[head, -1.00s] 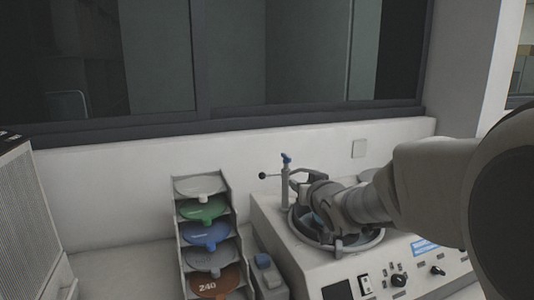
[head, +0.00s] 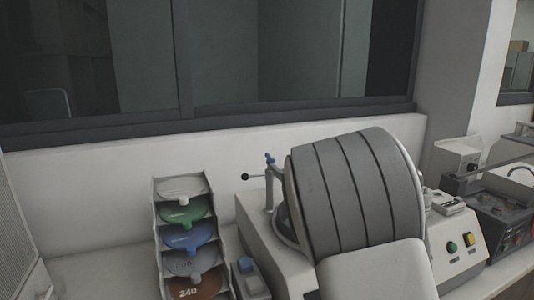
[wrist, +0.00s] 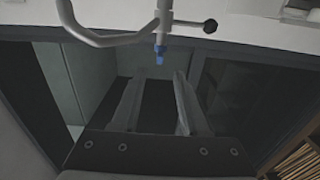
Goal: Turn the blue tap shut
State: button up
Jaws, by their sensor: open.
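The blue tap (head: 270,159) sits on top of a thin metal post on the grey machine in the head view. A short lever with a black ball (head: 245,176) sticks out to the left just below it. The blue tap also shows in the wrist view (wrist: 160,54), just beyond the fingertips and roughly centred between them. My gripper (wrist: 160,74) is open with nothing between its fingers. In the head view my gripper is hidden behind my own large arm link. I cannot tell whether the fingers touch the tap.
A curved metal pipe (wrist: 85,30) passes close to the tap in the wrist view. A dark-framed window lies behind.

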aim_at(270, 159)
jog(key=p+x, duration=0.2)
jog(key=x, duration=1.1)
grip_shut()
